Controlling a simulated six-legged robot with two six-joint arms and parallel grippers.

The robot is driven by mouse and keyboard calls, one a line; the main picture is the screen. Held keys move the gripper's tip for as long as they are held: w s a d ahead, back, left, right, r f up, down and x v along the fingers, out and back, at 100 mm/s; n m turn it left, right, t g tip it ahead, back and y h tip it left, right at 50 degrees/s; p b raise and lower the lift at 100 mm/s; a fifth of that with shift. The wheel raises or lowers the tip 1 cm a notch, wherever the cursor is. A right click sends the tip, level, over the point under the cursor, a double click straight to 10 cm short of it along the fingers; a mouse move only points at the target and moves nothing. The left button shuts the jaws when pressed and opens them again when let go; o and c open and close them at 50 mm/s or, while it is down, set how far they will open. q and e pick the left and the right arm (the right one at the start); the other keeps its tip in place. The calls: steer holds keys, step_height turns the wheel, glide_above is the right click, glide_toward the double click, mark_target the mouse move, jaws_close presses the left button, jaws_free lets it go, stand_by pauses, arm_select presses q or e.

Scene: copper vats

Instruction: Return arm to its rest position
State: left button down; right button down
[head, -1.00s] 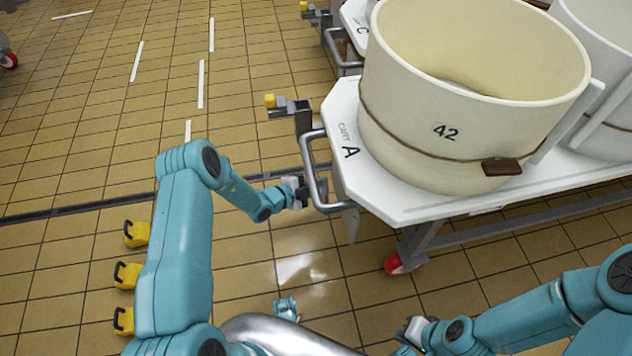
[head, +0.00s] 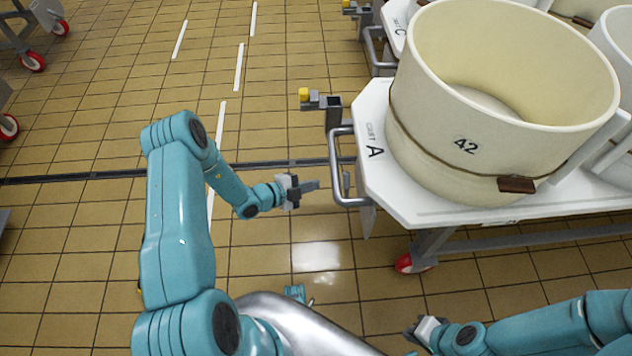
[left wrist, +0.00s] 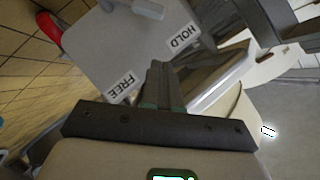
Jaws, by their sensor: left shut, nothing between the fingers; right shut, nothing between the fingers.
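My left gripper (head: 312,185) is shut and empty on its teal arm, held just left of the metal handle (head: 340,170) of cart A, with a small gap in the head view. Its closed dark fingers (left wrist: 158,82) show in the left wrist view, in front of a grey plate (left wrist: 118,45) with FREE and HOLD labels. My right gripper (head: 412,332) is at the lower right, in front of the cart and apart from it. It looks shut with nothing in it. Its fingertips are small and hard to make out.
White cart A (head: 390,190) carries a large cream vat (head: 440,130) marked 42. A yellow-tipped bracket (head: 318,100) juts from the cart's left side. Other wheeled carts (head: 40,40) stand at the upper left. The tiled floor left of cart A is clear.

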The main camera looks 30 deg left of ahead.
stand_by(0.4)
arm_select(q)
steer(key=s+d+f+m+g+h, duration=0.1)
steer(key=s+d+m+g+h, duration=0.3)
steer(key=s+d+m+g, duration=0.6)
steer(key=s+d+f+m+g+y, duration=0.1)
steer(key=s+d+m+g+y, duration=0.15)
steer(key=s+m, duration=0.8)
steer(key=s+d+m+g+y, duration=0.2)
steer(key=s+m+y, duration=0.1)
steer(key=m, duration=1.5)
step_height(320, 180, up, 25)
steer(key=w+d+m+t+p, duration=0.2)
steer(key=d+m+t+p, duration=0.1)
steer(key=m+p, duration=1.2)
steer(key=y+p, duration=0.1)
steer(key=p, duration=0.6)
steer(key=shift+s+f, duration=0.1)
steer(key=shift+f, duration=0.05)
